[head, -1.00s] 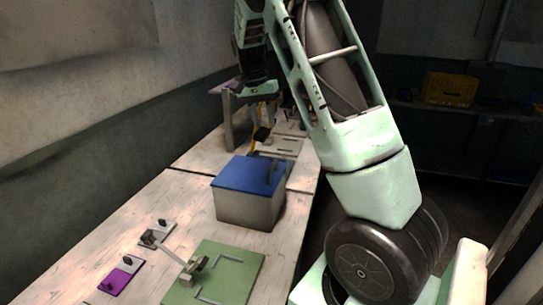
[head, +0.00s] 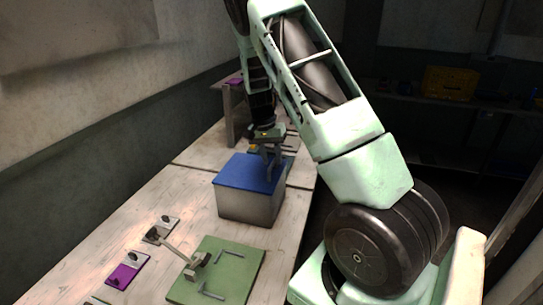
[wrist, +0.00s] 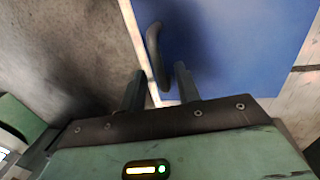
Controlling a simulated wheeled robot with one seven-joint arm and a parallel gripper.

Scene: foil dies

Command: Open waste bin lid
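The waste bin (head: 248,205) is a grey box on the table, and its flat blue lid (head: 240,172) is down. In the wrist view the lid (wrist: 235,45) fills the upper right. A dark curved handle (wrist: 155,50) stands at the lid's edge. My gripper (head: 270,158) is over the right part of the lid, pointing down at the handle. In the wrist view my gripper (wrist: 160,85) is open, with a finger on each side of the handle's near end. I see gaps beside the handle, but cannot tell whether either finger touches it.
A green board (head: 228,265) with metal handles and a lever lies in front of the bin. Small plates, one purple (head: 128,272), lie to its left. A raised stand (head: 232,115) is behind the bin. A yellow crate (head: 450,84) sits on a far shelf.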

